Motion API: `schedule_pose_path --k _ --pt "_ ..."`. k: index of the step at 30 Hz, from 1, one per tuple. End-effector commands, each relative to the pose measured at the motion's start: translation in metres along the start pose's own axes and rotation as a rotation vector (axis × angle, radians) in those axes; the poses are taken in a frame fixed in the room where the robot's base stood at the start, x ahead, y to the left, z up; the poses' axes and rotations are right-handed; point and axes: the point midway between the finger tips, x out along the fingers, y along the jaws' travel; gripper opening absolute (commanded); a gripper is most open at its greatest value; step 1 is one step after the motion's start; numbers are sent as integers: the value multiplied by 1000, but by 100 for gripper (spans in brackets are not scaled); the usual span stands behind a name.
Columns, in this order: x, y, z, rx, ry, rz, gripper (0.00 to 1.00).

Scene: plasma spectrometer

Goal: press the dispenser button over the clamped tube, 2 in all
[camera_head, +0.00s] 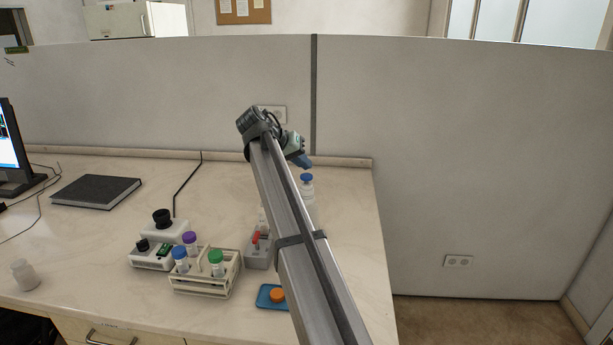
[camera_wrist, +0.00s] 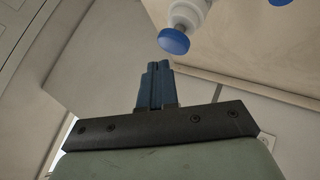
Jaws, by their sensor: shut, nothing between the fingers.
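The blue button (camera_head: 306,177) tops a clear, pale dispenser bottle (camera_head: 309,190) near the table's right edge; my arm hides part of its lower body. In the wrist view, a round blue button (camera_wrist: 173,41) on a white body (camera_wrist: 188,14) is just beyond my fingertips, slightly right. My gripper (camera_head: 305,163) is shut and empty, close above the button in the head view; its blue fingers (camera_wrist: 157,68) are together and appear apart from the button. A grey holder (camera_head: 257,257) with a red part (camera_head: 256,239) stands left of my arm; whether it clamps the tube is unclear.
A rack (camera_head: 203,283) holds blue- and green-capped tubes. Left of it are a small device (camera_head: 150,260) and a black-knobbed device (camera_head: 163,219). An orange cap (camera_head: 277,295) lies on a blue tray (camera_head: 264,303). A partition (camera_head: 200,95) stands behind the table.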

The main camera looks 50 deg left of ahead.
Motion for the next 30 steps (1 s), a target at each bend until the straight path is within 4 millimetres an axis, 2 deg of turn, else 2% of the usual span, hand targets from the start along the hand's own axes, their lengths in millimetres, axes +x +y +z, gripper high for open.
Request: schedule_pose_path --k 8,24,30 --pt "-5 3 -4 0 0 0 0" --pt "-33 24 -25 1 1 0 0" --pt "-35 25 -25 0 0 0 0"
